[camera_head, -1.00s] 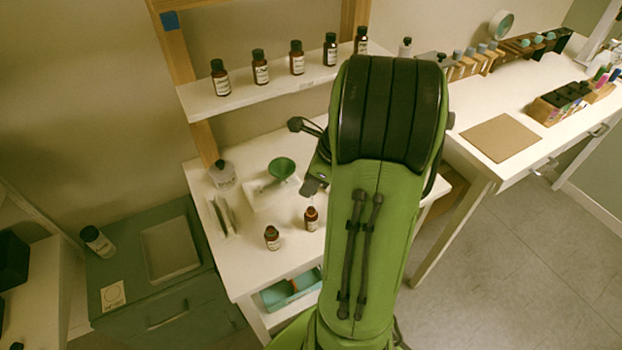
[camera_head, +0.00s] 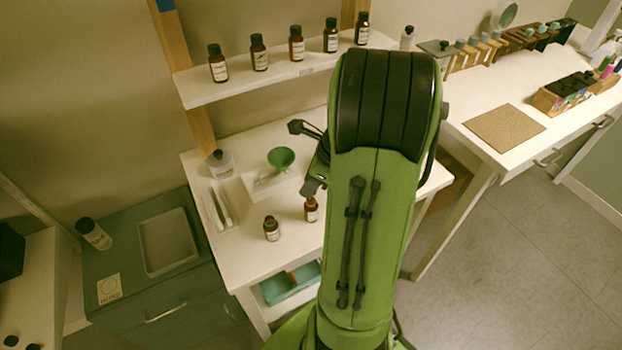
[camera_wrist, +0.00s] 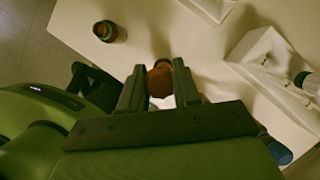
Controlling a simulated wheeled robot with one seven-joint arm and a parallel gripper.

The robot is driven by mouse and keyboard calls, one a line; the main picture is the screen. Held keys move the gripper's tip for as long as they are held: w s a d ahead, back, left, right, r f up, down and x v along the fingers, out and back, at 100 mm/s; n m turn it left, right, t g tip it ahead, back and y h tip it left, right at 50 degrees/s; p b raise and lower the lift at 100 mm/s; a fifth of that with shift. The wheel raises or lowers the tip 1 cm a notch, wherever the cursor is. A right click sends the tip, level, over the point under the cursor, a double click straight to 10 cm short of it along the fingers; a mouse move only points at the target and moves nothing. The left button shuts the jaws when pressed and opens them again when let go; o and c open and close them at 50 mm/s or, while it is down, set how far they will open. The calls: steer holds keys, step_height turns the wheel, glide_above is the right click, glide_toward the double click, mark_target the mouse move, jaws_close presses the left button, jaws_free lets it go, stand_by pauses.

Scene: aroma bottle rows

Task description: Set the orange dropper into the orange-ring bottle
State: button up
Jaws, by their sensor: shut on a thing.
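My gripper (camera_wrist: 164,68) is shut on a small orange-brown piece (camera_wrist: 160,80), which looks like the orange dropper's top. In the head view my gripper (camera_head: 314,187) is right above a brown labelled bottle (camera_head: 311,212) standing upright on the white table, close to its neck. I cannot tell how far the dropper's tip is inside this bottle, as fingers and dropper hide the mouth. A second brown bottle (camera_head: 271,231) stands upright to its left and nearer. A bottle with an orange ring (camera_wrist: 105,31) shows apart from my gripper in the wrist view.
A green funnel (camera_head: 281,158) on a white stand is behind the bottles. A clear jar (camera_head: 220,163) and a flat tray (camera_head: 219,208) are at the left. Several brown bottles line the shelf (camera_head: 200,93).

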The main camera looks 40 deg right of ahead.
steer(key=shift+f, duration=0.1)
steer(key=shift+f+b, duration=0.9)
steer(key=shift+f, duration=0.5)
steer(key=o, duration=0.7)
steer(key=shift+r, duration=0.15)
step_height(320, 180, up, 7)
steer(key=p, duration=0.8)
